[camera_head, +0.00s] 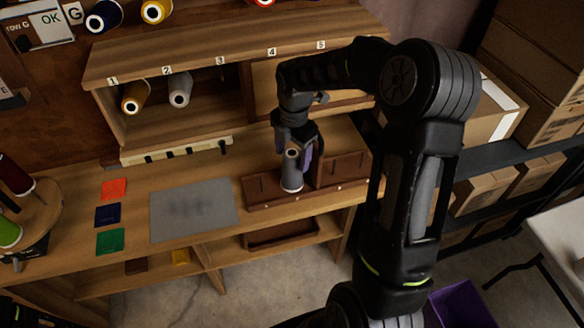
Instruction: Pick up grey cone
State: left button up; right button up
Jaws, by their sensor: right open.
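A grey cone of thread (291,175) stands upright in a dark brown wooden rack (262,190) on the workbench. My right gripper (294,157) points down at the cone's upper part. Its jaws are open, with a finger to either side of the cone's top; I cannot tell whether they touch it. A second, paler grey cone (180,88) lies in the shelf opening under label 2, well left of the gripper. My left gripper is not in view.
A grey mat (193,210) and orange, navy and green swatches lie left of the rack. The shelf unit (220,62) rises close behind my gripper. Cardboard boxes (495,110) stand at right.

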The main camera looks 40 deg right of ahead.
jog(key=shift+f, duration=0.15)
jog(key=shift+c, duration=0.5)
grip_shut()
dwell(0.5)
